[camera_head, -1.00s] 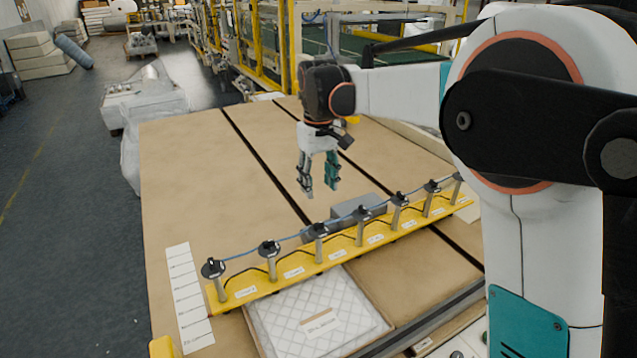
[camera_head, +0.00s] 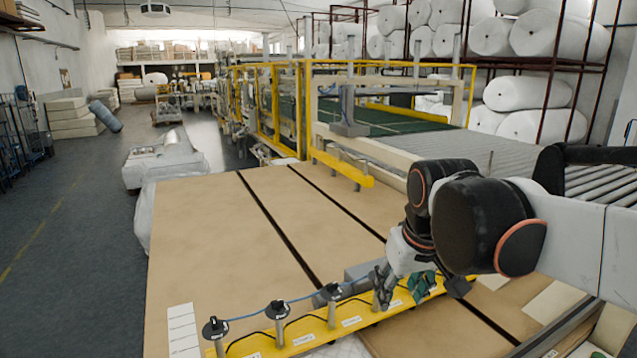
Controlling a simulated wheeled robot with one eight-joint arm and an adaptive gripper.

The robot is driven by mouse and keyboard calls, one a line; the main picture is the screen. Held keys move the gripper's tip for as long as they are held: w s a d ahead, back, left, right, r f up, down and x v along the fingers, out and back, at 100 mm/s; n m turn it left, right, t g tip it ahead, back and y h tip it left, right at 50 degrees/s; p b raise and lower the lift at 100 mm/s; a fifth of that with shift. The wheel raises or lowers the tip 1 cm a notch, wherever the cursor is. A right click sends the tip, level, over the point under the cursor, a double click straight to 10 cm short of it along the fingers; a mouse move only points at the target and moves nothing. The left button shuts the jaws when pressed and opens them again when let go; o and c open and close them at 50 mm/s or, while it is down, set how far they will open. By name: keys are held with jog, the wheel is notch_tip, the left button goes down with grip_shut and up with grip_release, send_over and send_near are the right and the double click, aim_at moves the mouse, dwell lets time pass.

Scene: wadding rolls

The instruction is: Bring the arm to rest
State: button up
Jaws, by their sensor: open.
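My gripper (camera_head: 402,289) is at the lower right in the head view, with its fingers pointing down and apart. Its grey finger and its teal finger show near the yellow bar (camera_head: 312,333) with the grey posts. I see nothing held between the fingers. Whether the fingers touch the bar or hang in front of it I cannot tell. My folded arm covers the right end of the bar.
The brown table (camera_head: 235,230) with dark slots is bare across its left and middle. Grey posts (camera_head: 278,320) with black tops and a blue cable stand along the bar. A yellow-framed machine (camera_head: 285,105) and a roller conveyor (camera_head: 500,165) lie beyond. White rolls (camera_head: 560,35) fill a rack.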

jog(key=s+d+f+m+t+b, duration=0.2)
jog(key=s+d+f+t+b, duration=0.1)
jog(key=s+f, duration=0.8)
jog(key=s+d+b, duration=0.1)
jog(key=s+d, duration=0.1)
jog(key=shift+s+d+f, duration=0.15)
jog(key=shift+s+f, duration=0.15)
jog(key=shift+s, duration=0.05)
jog(key=shift+m, duration=0.3)
dwell(1.0)
